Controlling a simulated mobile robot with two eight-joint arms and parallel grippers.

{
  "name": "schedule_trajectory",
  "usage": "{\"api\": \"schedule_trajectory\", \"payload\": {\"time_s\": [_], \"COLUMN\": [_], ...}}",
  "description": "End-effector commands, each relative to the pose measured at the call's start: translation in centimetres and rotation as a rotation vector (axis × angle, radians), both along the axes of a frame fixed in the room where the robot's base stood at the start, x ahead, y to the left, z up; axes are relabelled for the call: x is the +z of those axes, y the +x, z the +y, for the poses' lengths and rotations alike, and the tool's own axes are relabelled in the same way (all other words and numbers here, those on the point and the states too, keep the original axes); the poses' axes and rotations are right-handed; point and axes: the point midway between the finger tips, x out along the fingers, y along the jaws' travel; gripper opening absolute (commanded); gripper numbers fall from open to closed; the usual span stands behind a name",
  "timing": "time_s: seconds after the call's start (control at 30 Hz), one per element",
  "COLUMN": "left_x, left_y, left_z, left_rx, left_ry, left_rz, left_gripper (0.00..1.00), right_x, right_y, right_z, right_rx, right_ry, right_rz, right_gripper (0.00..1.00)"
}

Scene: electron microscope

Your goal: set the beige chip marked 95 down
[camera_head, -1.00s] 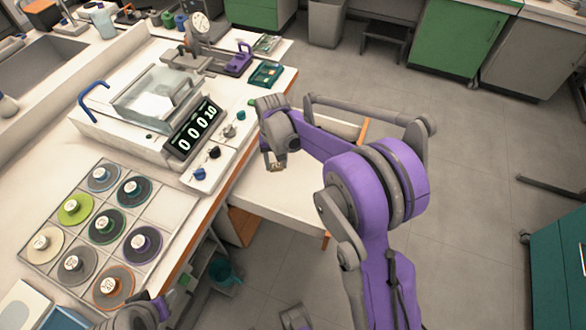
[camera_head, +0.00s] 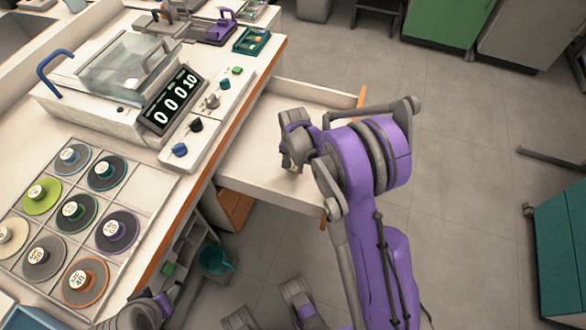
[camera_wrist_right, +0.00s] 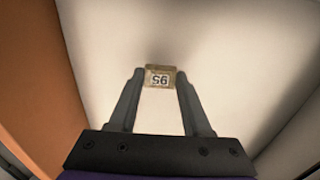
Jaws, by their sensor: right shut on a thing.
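The beige chip marked 95 (camera_wrist_right: 160,77) is between the fingertips of my right gripper (camera_wrist_right: 158,85) in the right wrist view. Its number appears upside down there. The gripper is shut on it. In the head view my right gripper (camera_head: 292,166) points down over the open white drawer (camera_head: 250,180), close to its right part. From these views I cannot tell whether the chip touches the drawer floor. Part of my left arm shows at the bottom left of the head view, but its fingers are out of sight.
The drawer's walls surround the gripper; its orange-edged end (camera_head: 362,98) is nearby. On the bench stand a balance with a digital display (camera_head: 172,100), a tray of coloured round discs (camera_head: 150,185) and a small teal tray (camera_head: 252,41). The drawer's left part looks clear.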

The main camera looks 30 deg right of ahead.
Motion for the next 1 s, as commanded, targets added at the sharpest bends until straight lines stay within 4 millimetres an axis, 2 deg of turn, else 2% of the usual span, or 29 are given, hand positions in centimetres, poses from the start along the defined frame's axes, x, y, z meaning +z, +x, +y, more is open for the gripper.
{"api": "schedule_trajectory", "payload": {"time_s": [0.03,0.13,0.53,0.57,0.7,1.0], "left_x": [-0.3,-0.6,-1.1,-1.0,-0.9,-0.8], "left_y": [0.0,0.0,0.0,0.0,0.0,0.0], "left_z": [0.0,0.0,0.0,0.0,0.0,0.0], "left_rx": [0.0,0.0,0.0,0.0,0.0,0.0], "left_ry": [0.0,0.0,0.0,0.0,0.0,0.0], "left_rz": [0.001,0.002,0.004,0.003,0.003,0.003], "left_gripper": [0.5,0.5,0.5,0.5,0.5,0.5], "right_x": [-1.0,-2.3,-2.8,-2.7,-2.6,-2.5], "right_y": [0.1,0.0,0.0,0.0,0.0,0.0], "right_z": [0.0,0.0,0.0,0.0,0.0,0.0], "right_rx": [0.0,0.001,0.001,0.001,0.001,0.001], "right_ry": [0.0,0.0,0.0,0.0,0.0,0.0], "right_rz": [0.0,0.0,0.0,0.0,0.0,0.0], "right_gripper": [0.0,0.0,0.0,0.54,0.79,0.79]}}
